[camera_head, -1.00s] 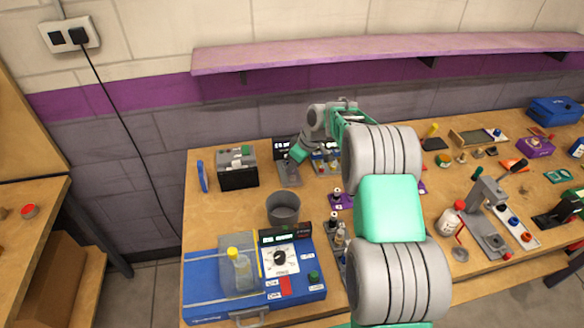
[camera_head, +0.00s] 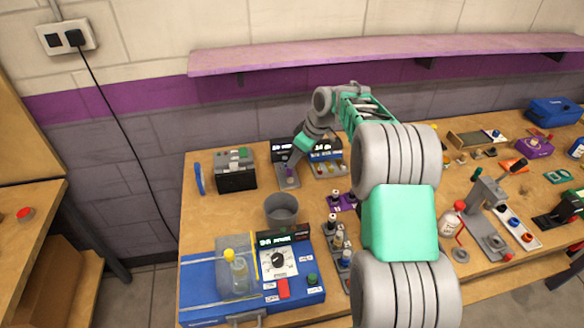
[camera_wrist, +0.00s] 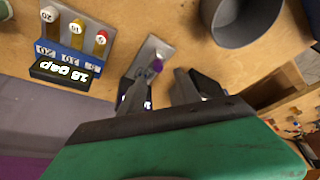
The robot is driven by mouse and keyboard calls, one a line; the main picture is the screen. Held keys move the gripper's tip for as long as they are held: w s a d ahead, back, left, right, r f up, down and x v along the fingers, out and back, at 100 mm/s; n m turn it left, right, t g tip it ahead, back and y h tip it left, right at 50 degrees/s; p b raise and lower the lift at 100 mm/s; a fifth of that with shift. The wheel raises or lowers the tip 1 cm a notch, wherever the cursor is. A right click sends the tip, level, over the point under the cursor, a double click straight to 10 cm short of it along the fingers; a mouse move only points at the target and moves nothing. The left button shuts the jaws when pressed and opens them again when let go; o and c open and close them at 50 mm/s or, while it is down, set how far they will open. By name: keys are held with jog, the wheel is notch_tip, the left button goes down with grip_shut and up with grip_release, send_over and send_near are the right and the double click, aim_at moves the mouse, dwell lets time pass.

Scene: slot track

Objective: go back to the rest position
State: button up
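My gripper (camera_head: 297,163) is above the back of the bench, over a small grey plate (camera_head: 288,182) with a purple piece (camera_head: 290,171) on it. In the wrist view my gripper (camera_wrist: 166,88) has its two dark fingers apart, with nothing seen held between them. The grey plate (camera_wrist: 146,55) and the purple piece (camera_wrist: 155,65) show just beyond the fingertips, apart from them as far as I can tell. My arm links cover part of the bench's middle in the head view.
A grey cup (camera_head: 282,208) stands in front of the plate. A rack of capped tubes (camera_head: 328,168) is close on the right, a black box (camera_head: 236,172) on the left. A blue device (camera_head: 215,283) is at the front left. A purple shelf (camera_head: 400,52) runs above.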

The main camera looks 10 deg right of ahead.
jog(key=shift+s+d+r, duration=0.15)
jog(key=shift+r, duration=0.4)
jog(key=s+a+r+m+h, duration=0.1)
jog(key=s+r+m, duration=0.15)
jog(key=s, duration=0.45)
jog(key=s+a+r+m+h, duration=0.1)
jog(key=s+r+m, duration=0.15)
jog(key=s, duration=0.55)
jog(key=s+a+r+m, duration=0.1)
jog(key=s+a+r, duration=0.1)
jog(key=s+r, duration=0.35)
jog(key=s+d+f+m+h, duration=0.1)
jog(key=s+f, duration=0.3)
jog(key=s, duration=0.6)
jog(key=shift+s+f+m+t, duration=0.25)
jog(key=shift+s+m+t, duration=0.05)
jog(key=shift+m, duration=0.6)
